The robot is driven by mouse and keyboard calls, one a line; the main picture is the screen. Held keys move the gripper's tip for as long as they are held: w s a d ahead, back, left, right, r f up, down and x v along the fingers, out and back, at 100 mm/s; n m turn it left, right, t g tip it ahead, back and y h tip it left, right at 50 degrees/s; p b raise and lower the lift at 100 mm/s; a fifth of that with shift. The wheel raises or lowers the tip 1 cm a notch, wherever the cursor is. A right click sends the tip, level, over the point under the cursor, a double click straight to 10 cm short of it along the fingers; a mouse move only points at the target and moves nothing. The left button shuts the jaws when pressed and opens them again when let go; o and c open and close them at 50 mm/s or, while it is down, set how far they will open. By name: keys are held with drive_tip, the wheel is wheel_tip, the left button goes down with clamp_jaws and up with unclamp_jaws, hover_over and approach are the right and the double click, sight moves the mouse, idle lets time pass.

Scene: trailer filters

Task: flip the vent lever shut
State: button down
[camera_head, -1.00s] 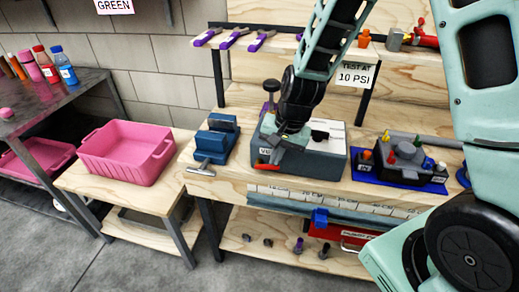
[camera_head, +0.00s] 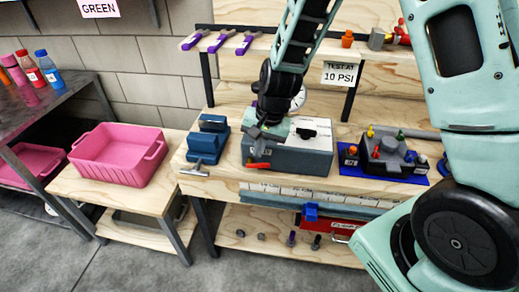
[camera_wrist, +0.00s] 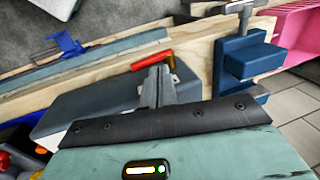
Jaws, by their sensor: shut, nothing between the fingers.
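The vent lever (camera_head: 258,165) is a short red handle low on the front left of a grey box (camera_head: 305,160). It lies roughly level in the head view. In the wrist view the red lever (camera_wrist: 152,61) shows just past my fingertips, with a brass-coloured piece at one end. My gripper (camera_head: 258,137) is over the left part of the box, above and behind the lever. In the wrist view my gripper (camera_wrist: 158,75) has its fingers together and empty. I cannot tell whether the tips touch the lever.
A blue vise (camera_head: 208,140) stands left of the box, its handle jutting past the bench edge. A fixture on a blue mat (camera_head: 350,178) stands to the right. A pink bin (camera_head: 118,152) sits on a lower table. A white-faced gauge (camera_head: 298,98) is behind my wrist.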

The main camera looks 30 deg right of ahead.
wheel_tip(320, 180, up, 2)
drive_tip(key=shift+w+a+r+p, duration=0.1)
drive_tip(key=shift+w+r+p, duration=0.05)
drive_tip(key=shift+p, duration=0.45)
drive_tip(key=s+d+r+b, duration=0.2)
drive_tip(key=s+d+r, duration=0.2)
drive_tip(key=d+r, duration=0.1)
drive_tip(key=shift+s+d+r, duration=0.25)
drive_tip(key=shift+s+d, duration=0.05)
drive_tip(key=shift+d, duration=0.25)
